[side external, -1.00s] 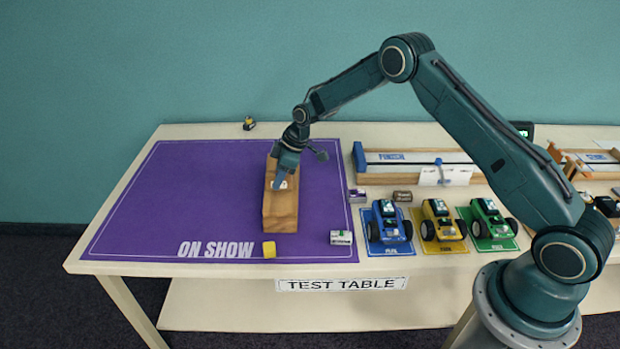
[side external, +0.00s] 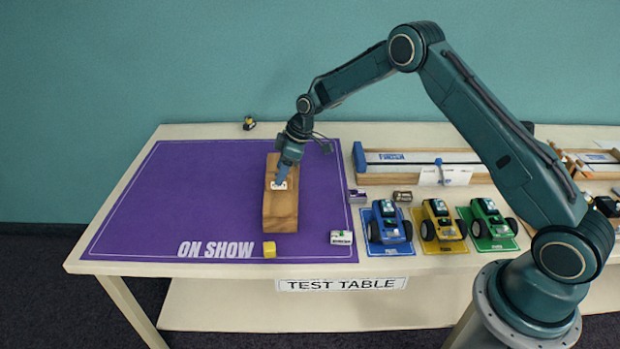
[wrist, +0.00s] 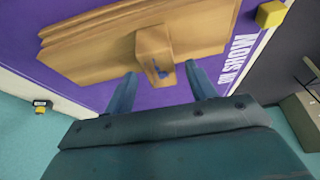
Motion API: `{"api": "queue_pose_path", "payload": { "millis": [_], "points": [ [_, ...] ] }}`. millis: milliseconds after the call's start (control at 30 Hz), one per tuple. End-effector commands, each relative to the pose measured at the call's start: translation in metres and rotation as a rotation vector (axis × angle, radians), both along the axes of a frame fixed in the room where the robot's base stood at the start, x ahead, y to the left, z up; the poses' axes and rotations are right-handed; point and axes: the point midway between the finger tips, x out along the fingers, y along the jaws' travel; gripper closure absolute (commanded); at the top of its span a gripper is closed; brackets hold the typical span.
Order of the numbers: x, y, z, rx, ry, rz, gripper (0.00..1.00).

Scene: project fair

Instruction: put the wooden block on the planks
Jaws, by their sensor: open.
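The planks (side external: 281,211) are a stack of long, light-brown boards lying on the purple mat. They also fill the upper part of the wrist view (wrist: 90,38). The wooden block (wrist: 153,42) shows in the wrist view over the planks, just beyond and between my fingertips, with a small bluish mark on its near end. It appears to rest on the planks. My gripper (wrist: 160,72) is open, one finger to each side of the block's near end. In the side view my gripper (side external: 284,174) is just above the planks, beside a small white patch that shows dark marks.
The purple ON SHOW mat (side external: 200,190) is mostly clear on the left. A yellow cube (side external: 269,249) and a small white-labelled item (side external: 341,238) lie near its front edge. Blue (side external: 388,225), yellow (side external: 440,222) and green (side external: 489,220) toy cars stand to the right.

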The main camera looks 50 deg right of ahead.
Motion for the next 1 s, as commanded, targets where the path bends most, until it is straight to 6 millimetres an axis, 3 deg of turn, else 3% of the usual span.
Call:
{"api": "queue_pose_path", "payload": {
  "millis": [500,700,1000],
  "points": [
    [-0.021,-0.022,0.073,0.000,-0.001,-0.001,0.44],
    [-0.025,-0.025,0.085,0.000,0.000,-0.001,0.44],
    [-0.026,-0.026,0.086,0.000,0.000,-0.001,0.44]
  ]
}}
